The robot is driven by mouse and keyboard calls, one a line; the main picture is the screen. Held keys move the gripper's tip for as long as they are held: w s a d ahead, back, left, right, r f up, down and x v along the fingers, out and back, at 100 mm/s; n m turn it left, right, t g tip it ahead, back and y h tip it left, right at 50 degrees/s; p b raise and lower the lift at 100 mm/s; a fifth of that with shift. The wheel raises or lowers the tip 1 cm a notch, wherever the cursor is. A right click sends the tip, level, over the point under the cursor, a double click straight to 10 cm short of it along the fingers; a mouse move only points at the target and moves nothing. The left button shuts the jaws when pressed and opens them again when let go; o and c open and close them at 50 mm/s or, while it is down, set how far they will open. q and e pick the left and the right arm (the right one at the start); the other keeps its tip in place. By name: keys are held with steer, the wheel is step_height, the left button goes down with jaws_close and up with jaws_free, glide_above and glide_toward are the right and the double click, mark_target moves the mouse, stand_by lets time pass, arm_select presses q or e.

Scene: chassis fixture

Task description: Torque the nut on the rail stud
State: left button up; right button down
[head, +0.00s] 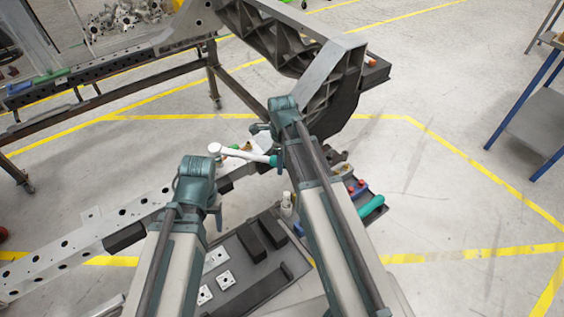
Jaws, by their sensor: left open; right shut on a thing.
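A wrench with a white head and shaft (238,153) and a teal handle lies across the chassis rail (130,212). My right gripper (279,161) is shut on the teal handle end of the wrench. The round white wrench head (215,149) is at the left, just above my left wrist in the picture. The nut and the rail stud cannot be made out; the wrench head or my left arm may cover them. My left gripper (217,212) is open and empty, pointing down beside the rail, partly hidden by its own wrist.
A dark tray (285,289) in front holds black blocks and pale square plates. A teal cylinder (371,206) and small red parts lie right of my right arm. A large grey bracket (335,75) rises behind. A blue-legged table (535,120) stands far right; floor between is clear.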

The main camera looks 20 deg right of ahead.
steer(key=shift+s+a, duration=0.15)
steer(key=shift+s, duration=0.05)
steer(key=shift+s+a+m, duration=0.3)
steer(key=shift+s+m, duration=0.1)
steer(key=shift+s, duration=0.05)
stand_by(0.4)
steer(key=shift+r+p, duration=1.15)
stand_by(0.6)
steer(key=shift+r+p, duration=2.35)
steer(key=shift+p, duration=0.05)
